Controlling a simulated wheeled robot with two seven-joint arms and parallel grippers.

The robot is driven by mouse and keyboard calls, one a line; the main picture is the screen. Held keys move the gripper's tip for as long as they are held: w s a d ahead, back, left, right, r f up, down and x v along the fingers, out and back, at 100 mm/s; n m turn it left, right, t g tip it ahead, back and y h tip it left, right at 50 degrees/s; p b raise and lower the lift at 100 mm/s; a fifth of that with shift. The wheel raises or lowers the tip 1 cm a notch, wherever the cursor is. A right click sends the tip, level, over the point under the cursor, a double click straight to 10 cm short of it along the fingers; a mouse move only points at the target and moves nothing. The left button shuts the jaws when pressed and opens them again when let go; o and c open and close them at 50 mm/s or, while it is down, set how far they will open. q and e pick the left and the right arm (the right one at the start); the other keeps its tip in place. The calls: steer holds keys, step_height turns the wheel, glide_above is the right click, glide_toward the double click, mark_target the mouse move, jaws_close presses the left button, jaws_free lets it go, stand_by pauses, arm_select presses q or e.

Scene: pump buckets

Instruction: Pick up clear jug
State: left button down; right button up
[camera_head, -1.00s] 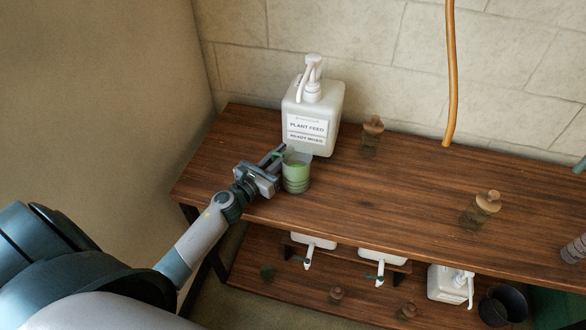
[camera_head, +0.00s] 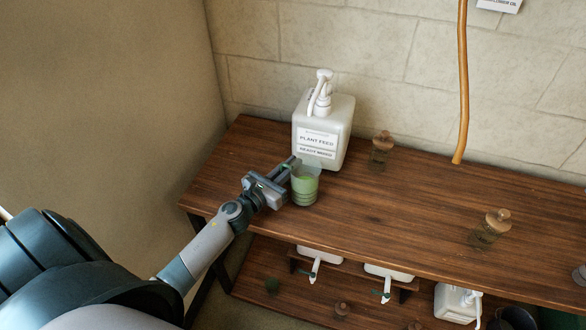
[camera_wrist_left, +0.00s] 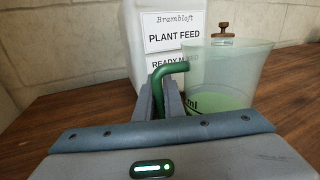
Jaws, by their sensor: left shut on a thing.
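The clear jug (camera_head: 305,190) is a see-through cup with green liquid in its lower part. It is upright at the front of the upper wooden shelf, just in front of the white plant feed pump bottle (camera_head: 322,130). My left gripper (camera_head: 290,165) reaches it from the left and is shut on its green handle. In the left wrist view the jug (camera_wrist_left: 228,70) is to the right of the fingers. The green handle (camera_wrist_left: 170,68) curves over and goes down between my left fingers (camera_wrist_left: 160,98). My right gripper is not in view.
The wooden shelf (camera_head: 400,220) is mostly clear to the right of the jug. Two small bottles with brown tops (camera_head: 381,145) (camera_head: 492,230) stand on it. An orange hose (camera_head: 463,90) hangs by the wall. White pump bottles stand on the lower level.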

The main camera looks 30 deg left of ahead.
arm_select(q)
steer(key=shift+r, duration=0.85)
steer(key=s+d+r+p, duration=0.2)
steer(key=d+r+p, duration=0.1)
steer(key=d+r, duration=0.6)
steer(key=shift+s+d, duration=0.2)
steer(key=shift+d, duration=1.05)
